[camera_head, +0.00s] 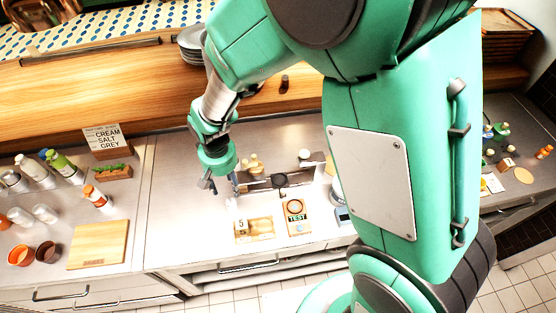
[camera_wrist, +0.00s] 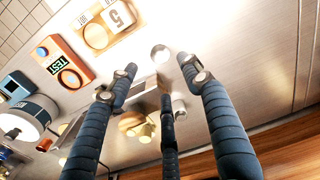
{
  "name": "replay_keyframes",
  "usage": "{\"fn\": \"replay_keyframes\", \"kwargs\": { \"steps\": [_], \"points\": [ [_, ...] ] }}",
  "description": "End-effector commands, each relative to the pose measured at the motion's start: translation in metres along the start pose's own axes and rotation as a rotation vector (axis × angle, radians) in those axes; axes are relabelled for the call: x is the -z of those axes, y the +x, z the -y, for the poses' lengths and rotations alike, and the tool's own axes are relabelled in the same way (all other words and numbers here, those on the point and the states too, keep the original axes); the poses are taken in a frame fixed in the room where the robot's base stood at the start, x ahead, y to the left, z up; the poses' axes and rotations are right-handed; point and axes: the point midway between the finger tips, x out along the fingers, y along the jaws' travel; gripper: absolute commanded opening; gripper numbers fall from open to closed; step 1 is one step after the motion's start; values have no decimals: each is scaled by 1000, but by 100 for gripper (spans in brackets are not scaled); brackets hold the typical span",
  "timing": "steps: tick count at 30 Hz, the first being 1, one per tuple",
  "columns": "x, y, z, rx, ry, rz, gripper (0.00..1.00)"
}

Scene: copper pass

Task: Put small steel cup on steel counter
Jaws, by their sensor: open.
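My gripper (camera_head: 224,187) hangs over the middle steel counter (camera_head: 178,225), pointing down. In the wrist view my gripper (camera_wrist: 158,76) has its dark fingers spread apart, with nothing between them. A small, shiny, pale round piece (camera_wrist: 160,53) stands on the counter just beyond the fingertips; it looks like the small steel cup, but glare hides its detail. Another small metallic piece (camera_wrist: 180,110) shows between the fingers, closer to the far side. In the head view a small pale shape (camera_head: 231,204) is just below the fingertips, too small to tell apart.
A cutting board (camera_head: 98,244) and bottles (camera_head: 97,198) are at left. Counter between is clear.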

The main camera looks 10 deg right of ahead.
Motion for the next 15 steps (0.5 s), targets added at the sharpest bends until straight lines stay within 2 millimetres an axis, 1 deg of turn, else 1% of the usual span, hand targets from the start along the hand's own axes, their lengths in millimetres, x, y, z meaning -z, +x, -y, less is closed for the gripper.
{"fn": "replay_keyframes", "kwargs": {
  "steps": [5, 8, 11, 15],
  "points": [
    [0, -2, -1, 1, 1, -3, 49],
    [0, -10, -6, 3, 5, -10, 49],
    [0, -23, -14, 6, 11, -23, 49],
    [-2, -51, -32, 13, 26, -53, 49]
  ]
}}
